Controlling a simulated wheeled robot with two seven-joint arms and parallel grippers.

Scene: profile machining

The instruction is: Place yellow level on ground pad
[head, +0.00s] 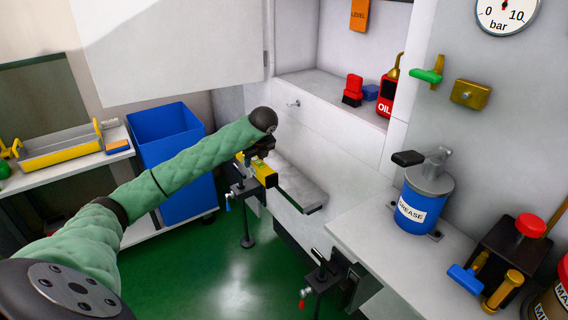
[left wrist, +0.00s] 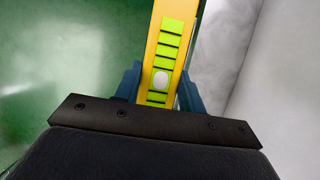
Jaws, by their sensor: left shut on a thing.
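The yellow level (head: 265,175) is in my left gripper (head: 253,160), above the front of the grey bench near the middle of the head view. In the left wrist view the level (left wrist: 170,45) runs away from me between the two dark blue fingers of the left gripper (left wrist: 158,88). Its green vial strip with a white bubble faces the camera. The left gripper is shut on the level. A flat grey slab (head: 302,193) lies just right of the level; I cannot tell for sure that it is the ground pad. My right gripper is not in view.
Black clamps (head: 318,268) stand along the bench front. A blue bin (head: 165,135) is at left, beside a shelf with a yellow tray (head: 60,147). A grease can (head: 425,195) stands on the right counter. An orange LEVEL sign (head: 358,15) hangs on the back wall.

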